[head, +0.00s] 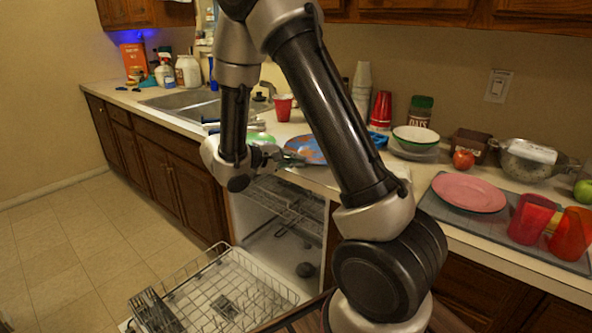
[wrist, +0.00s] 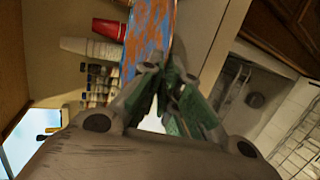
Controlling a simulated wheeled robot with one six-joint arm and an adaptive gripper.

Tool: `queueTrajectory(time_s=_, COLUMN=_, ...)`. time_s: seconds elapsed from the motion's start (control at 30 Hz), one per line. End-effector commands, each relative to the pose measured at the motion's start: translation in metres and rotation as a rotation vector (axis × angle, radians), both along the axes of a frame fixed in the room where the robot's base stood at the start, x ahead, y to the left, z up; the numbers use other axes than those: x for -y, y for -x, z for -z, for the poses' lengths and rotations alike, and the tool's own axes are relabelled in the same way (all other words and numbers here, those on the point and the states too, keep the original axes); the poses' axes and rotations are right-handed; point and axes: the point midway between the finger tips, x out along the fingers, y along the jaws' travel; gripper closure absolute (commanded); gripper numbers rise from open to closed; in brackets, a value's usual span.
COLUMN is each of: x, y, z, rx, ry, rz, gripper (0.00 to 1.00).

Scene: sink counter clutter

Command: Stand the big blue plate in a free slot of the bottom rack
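The big blue plate (head: 304,149), with orange patches, is on the counter by its front edge, partly hidden behind my arm. In the wrist view, the plate (wrist: 152,35) reaches down to my fingertips. My gripper (head: 290,158) is at the plate's left rim. Its green-padded fingers (wrist: 166,68) sit close around the near rim, with a narrow gap visible between them. I cannot tell whether they press on the plate. The bottom rack (head: 215,295) is pulled out of the open dishwasher, low in front. Grey pieces are at its left side.
A red cup (head: 283,107) stands behind the plate, beside the sink (head: 190,102). A bowl (head: 415,137), a pink plate (head: 468,192) and red tumblers (head: 531,219) crowd the counter to the right. The upper rack (head: 285,205) is inside the dishwasher. The floor at left is clear.

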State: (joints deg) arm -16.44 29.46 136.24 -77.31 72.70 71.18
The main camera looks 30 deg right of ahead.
Motion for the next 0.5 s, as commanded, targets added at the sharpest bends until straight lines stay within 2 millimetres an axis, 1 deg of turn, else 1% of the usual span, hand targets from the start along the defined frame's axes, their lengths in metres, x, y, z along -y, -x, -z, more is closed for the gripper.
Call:
queueTrajectory(time_s=0.07, x=0.000, y=0.000, z=0.006, rx=-0.001, ry=0.002, rz=0.000, gripper=1.00)
queueTrajectory(time_s=0.2, x=0.000, y=0.000, z=0.025, rx=-0.002, ry=0.001, rz=0.001, gripper=1.00)
queueTrajectory(time_s=0.3, x=0.000, y=0.000, z=0.036, rx=-0.001, ry=0.001, rz=0.000, gripper=1.00)
queueTrajectory(time_s=0.5, x=0.000, y=0.000, z=0.037, rx=0.002, ry=0.001, rz=0.000, gripper=1.00)
